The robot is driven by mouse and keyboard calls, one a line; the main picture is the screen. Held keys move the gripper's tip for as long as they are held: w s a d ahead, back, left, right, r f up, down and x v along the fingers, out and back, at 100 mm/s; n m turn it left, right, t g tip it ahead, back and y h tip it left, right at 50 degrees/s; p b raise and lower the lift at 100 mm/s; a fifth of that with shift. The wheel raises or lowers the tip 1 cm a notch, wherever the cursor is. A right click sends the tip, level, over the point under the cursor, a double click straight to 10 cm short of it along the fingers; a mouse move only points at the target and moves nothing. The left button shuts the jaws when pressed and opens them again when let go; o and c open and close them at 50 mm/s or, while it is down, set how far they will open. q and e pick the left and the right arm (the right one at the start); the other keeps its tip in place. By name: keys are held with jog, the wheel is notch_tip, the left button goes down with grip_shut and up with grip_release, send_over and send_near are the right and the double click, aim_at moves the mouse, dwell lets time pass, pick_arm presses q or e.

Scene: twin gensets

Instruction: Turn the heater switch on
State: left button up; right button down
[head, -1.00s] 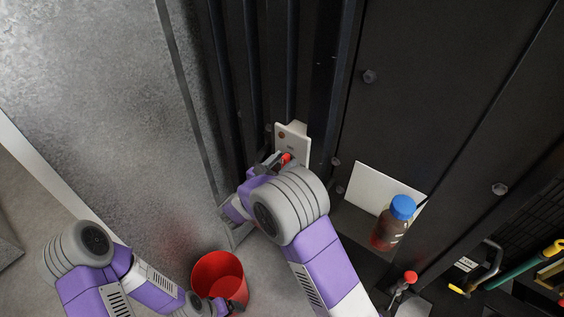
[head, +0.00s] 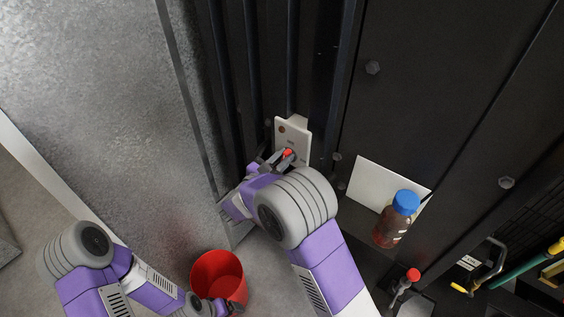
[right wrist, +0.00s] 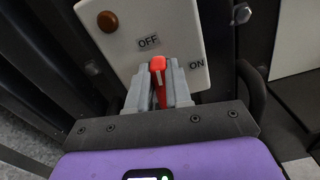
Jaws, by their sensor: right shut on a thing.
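The heater switch is a white plate (head: 292,136) on the dark machine, with a red lever (head: 288,153). In the right wrist view the plate (right wrist: 120,62) has a brown round spot, an OFF label (right wrist: 148,41) and an ON label (right wrist: 196,65). The red lever (right wrist: 157,66) stands just below OFF and left of ON. My right gripper (head: 282,160) is at the plate, its fingers (right wrist: 158,88) shut on the lever from both sides. My left gripper (head: 225,306) is low in the head view at the red bucket; its jaws are too small to read.
The red bucket (head: 219,276) stands on the floor. A bottle with a blue cap (head: 394,220) stands right of the switch, by a white panel (head: 378,186). A red-topped lever (head: 408,281) and tools (head: 503,276) are at lower right. A metal panel (head: 90,75) fills the left.

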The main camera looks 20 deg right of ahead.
jog(key=m+b, duration=0.5)
jog(key=b, duration=0.2)
jog(key=f+m+b, duration=0.1)
jog(key=m+b, duration=0.4)
jog(key=b, duration=0.2)
jog(key=s+d+m+b, duration=0.1)
jog(key=m+b, duration=0.3)
jog(key=b, duration=0.3)
jog(key=shift+s+f+m, duration=0.1)
jog(key=shift+f+m, duration=0.3)
jog(key=shift+m+b, duration=0.7)
jog(key=shift+b, duration=0.3)
jog(key=shift+r, duration=0.1)
jog(key=c, duration=1)
grip_release()
jog(key=shift+c, duration=0.2)
jog(key=v, duration=0.7)
jog(key=shift+s+a+p, duration=0.15)
jog(key=shift+a+p, duration=0.05)
jog(key=shift+p, duration=0.25)
